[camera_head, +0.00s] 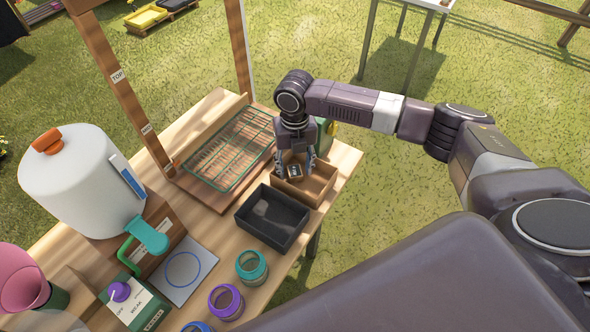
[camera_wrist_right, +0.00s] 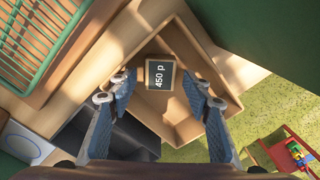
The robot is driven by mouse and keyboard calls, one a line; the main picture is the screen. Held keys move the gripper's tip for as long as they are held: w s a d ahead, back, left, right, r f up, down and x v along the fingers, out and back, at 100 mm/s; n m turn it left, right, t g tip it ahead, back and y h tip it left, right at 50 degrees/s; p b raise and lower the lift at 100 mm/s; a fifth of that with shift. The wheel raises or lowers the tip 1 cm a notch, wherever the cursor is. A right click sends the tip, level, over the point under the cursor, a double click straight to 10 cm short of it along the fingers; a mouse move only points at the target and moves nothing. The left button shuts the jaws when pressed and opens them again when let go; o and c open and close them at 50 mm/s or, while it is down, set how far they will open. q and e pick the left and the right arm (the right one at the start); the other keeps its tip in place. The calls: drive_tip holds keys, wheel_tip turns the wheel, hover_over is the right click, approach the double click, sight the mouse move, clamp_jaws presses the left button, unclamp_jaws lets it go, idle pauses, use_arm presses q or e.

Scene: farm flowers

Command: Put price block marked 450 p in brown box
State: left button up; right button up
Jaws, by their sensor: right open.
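The price block marked 450 p (camera_wrist_right: 160,75) is a small dark plate with white text. It shows inside the brown box (camera_wrist_right: 215,65) in the right wrist view; whether it rests flat on the floor is hard to tell. In the head view the block (camera_head: 295,171) appears within the brown box (camera_head: 318,187), partly screened by my fingers. My right gripper (camera_head: 294,170) points down over the box, its fingers apart on either side of the block. In the wrist view the right gripper's fingers (camera_wrist_right: 158,88) stand clear of the block. My left gripper is out of view.
A black tray (camera_head: 272,218) stands beside the brown box. A green wire rack (camera_head: 232,150) lies behind on the left. A white dispenser (camera_head: 82,180), jars with teal and purple lids (camera_head: 252,266) and a green machine (camera_head: 133,303) crowd the table's left and front.

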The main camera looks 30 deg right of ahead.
sight(295, 172)
wheel_tip(295, 172, up, 11)
drive_tip(key=b, duration=0.1)
drive_tip(key=shift+b, duration=0.35)
drive_tip(key=shift+f, duration=0.1)
